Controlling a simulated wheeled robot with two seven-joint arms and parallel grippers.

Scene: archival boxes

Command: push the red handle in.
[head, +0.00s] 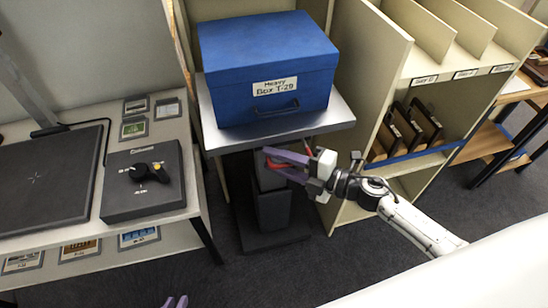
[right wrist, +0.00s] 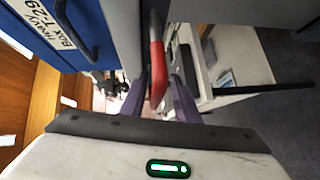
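A red handle (head: 275,164) shows under the front of the grey lift platform (head: 340,117), at the top of its dark column. In the right wrist view the red handle (right wrist: 157,70) stands between the purple fingers. My right gripper (head: 284,165) is open, with one finger on each side of the handle; its fingers look apart, and I cannot tell whether either touches it. The gripper hides part of the handle in the head view.
A blue box (head: 265,70) labelled Heavy Box T-29 rests on the platform. A cream shelf unit (head: 375,75) stands close on the right. On the left is a table with a black control box (head: 150,200) with a knob. Dark floor is free in front.

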